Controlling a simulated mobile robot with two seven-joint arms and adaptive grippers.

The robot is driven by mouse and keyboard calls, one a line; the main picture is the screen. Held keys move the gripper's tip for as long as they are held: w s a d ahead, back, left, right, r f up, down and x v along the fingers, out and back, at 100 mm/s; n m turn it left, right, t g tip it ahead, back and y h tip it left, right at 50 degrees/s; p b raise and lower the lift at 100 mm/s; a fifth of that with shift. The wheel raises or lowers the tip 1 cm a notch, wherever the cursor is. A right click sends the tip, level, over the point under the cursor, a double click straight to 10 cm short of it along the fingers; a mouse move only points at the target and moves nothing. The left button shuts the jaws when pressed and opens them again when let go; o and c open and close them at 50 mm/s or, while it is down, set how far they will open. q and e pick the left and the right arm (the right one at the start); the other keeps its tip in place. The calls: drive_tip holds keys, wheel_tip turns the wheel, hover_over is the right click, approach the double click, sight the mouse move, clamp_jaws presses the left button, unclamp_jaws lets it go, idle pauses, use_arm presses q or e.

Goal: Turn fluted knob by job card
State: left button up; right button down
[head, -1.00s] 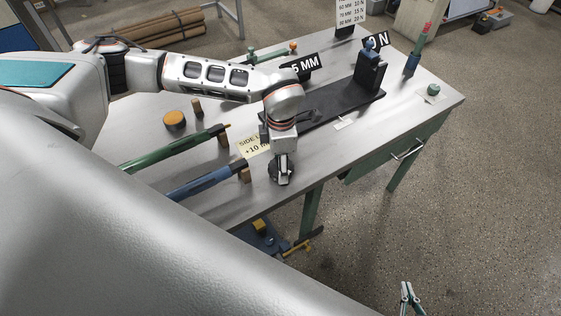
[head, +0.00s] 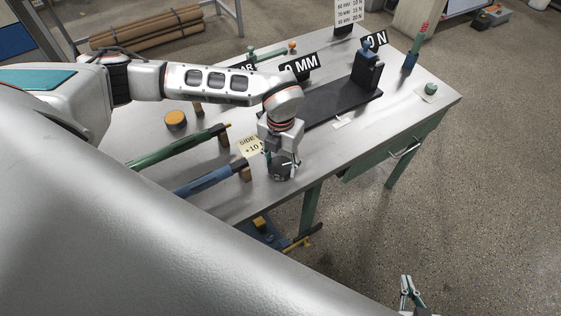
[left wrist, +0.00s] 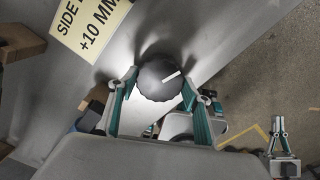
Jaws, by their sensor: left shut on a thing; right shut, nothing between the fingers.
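The fluted knob (left wrist: 155,82) is black and round with a white pointer line; in the left wrist view that line slants up to the right. In the head view the knob (head: 280,173) sits near the table's front edge. My left gripper (head: 283,160) is over it from above, shut with one finger on each side. A yellow card (left wrist: 88,22) reads "SIDE" and "+10 MM", partly cut off. A white job card (head: 350,12) at the back lists MM and N values. A black sign (head: 300,66) shows "0 MM", its left part perhaps hidden. My right gripper (head: 408,292) is shut and empty.
A blue roller (head: 212,180) and a green roller (head: 178,148) lie left of the knob. A black bed with an upright block (head: 368,72) stands behind, near an "0 N" sign (head: 376,40). The front right tabletop is mostly clear.

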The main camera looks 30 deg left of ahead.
sight(280, 166)
use_arm(q)
drive_tip(key=shift+n, duration=1.3)
use_arm(e)
drive_tip(key=shift+r, duration=0.2)
drive_tip(key=shift+w+r, duration=0.1)
drive_tip(key=shift+r, duration=0.05)
use_arm(q)
drive_tip(key=o, duration=1.1)
use_arm(e)
drive_tip(key=shift+f, duration=0.2)
use_arm(q)
wheel_tip(280, 166, up, 12)
use_arm(e)
drive_tip(key=shift+r, duration=0.1)
use_arm(q)
drive_tip(key=shift+s+f, duration=0.1)
